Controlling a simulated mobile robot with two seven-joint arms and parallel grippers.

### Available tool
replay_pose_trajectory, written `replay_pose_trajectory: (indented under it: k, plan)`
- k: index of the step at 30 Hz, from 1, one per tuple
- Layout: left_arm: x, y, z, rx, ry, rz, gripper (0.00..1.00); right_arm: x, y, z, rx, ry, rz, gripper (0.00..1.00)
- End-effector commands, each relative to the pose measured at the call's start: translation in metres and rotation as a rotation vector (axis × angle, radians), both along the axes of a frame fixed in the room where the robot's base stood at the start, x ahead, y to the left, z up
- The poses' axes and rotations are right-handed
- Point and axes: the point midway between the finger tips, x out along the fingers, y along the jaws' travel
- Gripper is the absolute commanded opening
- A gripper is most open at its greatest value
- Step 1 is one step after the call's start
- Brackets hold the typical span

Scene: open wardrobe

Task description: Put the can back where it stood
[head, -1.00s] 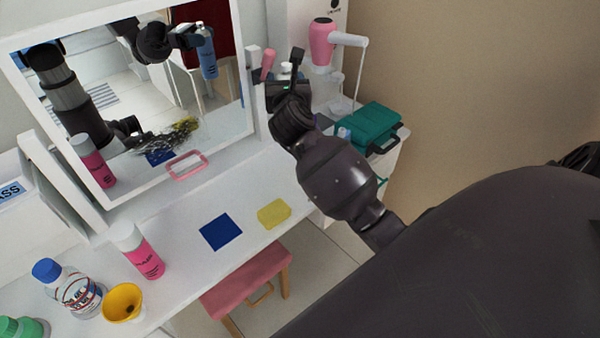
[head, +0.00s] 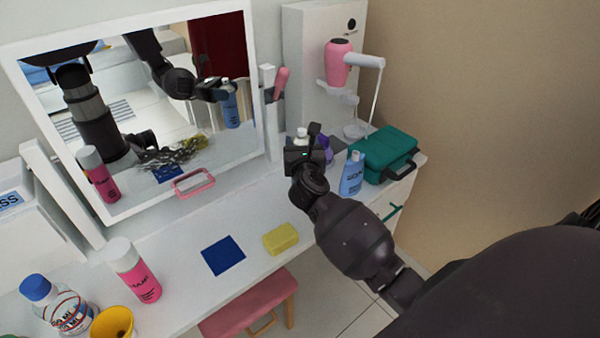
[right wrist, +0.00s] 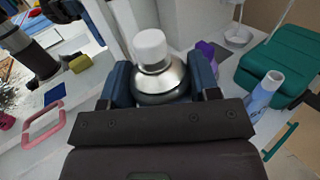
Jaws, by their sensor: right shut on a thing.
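My right gripper (head: 305,155) is shut on a can (head: 302,133) near the back right of the white vanity table (head: 190,262), right of the mirror. In the right wrist view the can (right wrist: 158,80) shows a white cap and silver shoulder between the fingers (right wrist: 160,88). Its body is hidden there, but the mirror reflection shows it blue and upright. I cannot tell whether its base touches the table. A flat dark blue square (head: 223,255) lies bare on the table, left of a yellow sponge (head: 281,239). My left gripper is not directly in view.
A blue bottle (head: 352,174), a purple item (head: 327,147) and a teal case (head: 383,154) stand close on the right. The mirror (head: 135,115) rises behind. A pink can (head: 135,272), a clear bottle (head: 55,305) and a yellow cup (head: 112,323) stand at left.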

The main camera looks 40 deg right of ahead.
Motion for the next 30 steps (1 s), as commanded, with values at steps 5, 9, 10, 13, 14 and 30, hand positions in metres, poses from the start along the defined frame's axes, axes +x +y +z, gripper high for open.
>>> replay_pose_trajectory:
  k: [5,9,10,13,14,30]
  plan:
    - [0.001,-0.001,-0.008,0.0,0.006,-0.002,0.43,0.0,0.0,-0.021,-0.001,0.0,0.001,0.03]
    - [0.005,-0.002,-0.006,-0.001,-0.004,-0.005,0.43,0.0,0.0,-0.029,0.0,-0.001,0.001,0.03]
    - [0.005,-0.002,-0.007,-0.001,-0.005,-0.005,0.43,0.0,0.0,-0.033,-0.001,0.0,0.0,0.03]
    - [0.005,-0.002,-0.013,-0.001,0.0,-0.007,0.43,0.0,0.0,-0.052,-0.002,0.005,0.0,0.03]
    - [0.005,-0.002,-0.015,-0.001,0.003,-0.006,0.43,0.0,0.0,-0.057,-0.001,0.005,0.0,0.03]
    - [0.008,-0.003,-0.016,0.001,-0.003,-0.012,0.43,0.0,0.0,-0.079,-0.001,-0.003,0.001,0.03]
